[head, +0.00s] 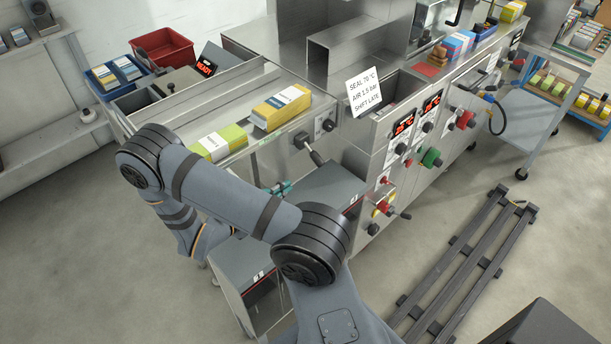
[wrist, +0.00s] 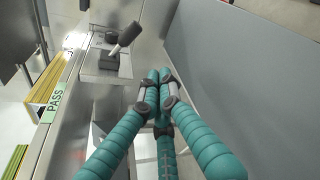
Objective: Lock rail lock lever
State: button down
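A lever with a black grip (wrist: 126,38) stands out from a dark block on the metal front of the machine in the wrist view. It looks like the lever with a dark handle (head: 311,150) in the head view, below the yellow packs; no label on it is readable. My gripper (wrist: 160,80) has teal ribbed fingers with their tips together and nothing visible between them. The tips are below and right of the lever in the wrist view, apart from it. In the head view, my gripper (head: 278,188) shows only partly, beyond my arm.
A grey cabinet (head: 335,185) stands close beside my gripper; its broad side (wrist: 240,80) fills the right of the wrist view. A green PASS label (wrist: 57,101) is on the machine edge. A dark rail frame (head: 465,265) lies on the floor at right, with bare floor around it.

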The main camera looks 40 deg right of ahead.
aim_at(313, 153)
jog(key=shift+w+a+f, duration=0.1)
jog(key=shift+w, duration=0.1)
jog(key=shift+d, duration=0.4)
jog(key=p+x, duration=0.1)
jog(key=x, duration=0.8)
jog(key=shift+d+p, duration=0.25)
jog(key=shift+p, duration=0.15)
jog(key=r+p, duration=0.1)
jog(key=s+r+p, duration=0.1)
jog(key=r, duration=0.1)
jog(key=shift+s+a, duration=0.15)
jog(key=shift+s+r, duration=0.15)
jog(key=shift+r, duration=0.05)
jog(key=shift+r, duration=0.1)
